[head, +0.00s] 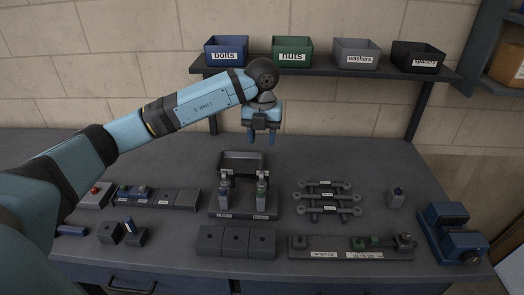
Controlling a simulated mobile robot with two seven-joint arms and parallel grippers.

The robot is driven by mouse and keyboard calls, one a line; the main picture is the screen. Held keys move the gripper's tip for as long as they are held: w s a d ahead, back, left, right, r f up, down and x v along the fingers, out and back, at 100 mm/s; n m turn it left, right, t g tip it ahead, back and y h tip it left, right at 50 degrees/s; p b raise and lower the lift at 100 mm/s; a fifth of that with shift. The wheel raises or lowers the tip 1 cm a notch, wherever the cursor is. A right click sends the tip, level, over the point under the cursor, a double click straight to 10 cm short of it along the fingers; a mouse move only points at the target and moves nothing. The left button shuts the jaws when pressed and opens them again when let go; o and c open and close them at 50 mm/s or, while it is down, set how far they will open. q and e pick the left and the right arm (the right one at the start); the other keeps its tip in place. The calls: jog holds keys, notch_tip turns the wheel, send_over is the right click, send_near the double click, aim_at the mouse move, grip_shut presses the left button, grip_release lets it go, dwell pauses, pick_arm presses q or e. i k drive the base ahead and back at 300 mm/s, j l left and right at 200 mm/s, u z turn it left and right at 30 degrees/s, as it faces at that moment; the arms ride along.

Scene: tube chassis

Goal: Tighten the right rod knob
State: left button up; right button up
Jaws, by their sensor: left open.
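A dark fixture (243,213) stands at the middle of the bench, with a dark trough-like part (242,158) at its back. It carries two upright grey posts with greenish parts: a left post (224,196) and a right post (262,196). Small white labels sit on its front edge. The right rod knob is too small to tell apart for certain at the right post. My left gripper (262,138) is open and empty, fingers pointing down, in the air above and behind the right post, apart from it. My right gripper is out of view.
Dark rods with round ends (327,198) lie on a rack right of the fixture. A blue vise (452,232) stands at the far right. Grey blocks (235,241) and a long labelled plate (330,248) lie in front. A shelf (330,72) with labelled bins spans the back.

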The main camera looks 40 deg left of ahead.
aim_at(261, 192)
jog(key=u, duration=1.2)
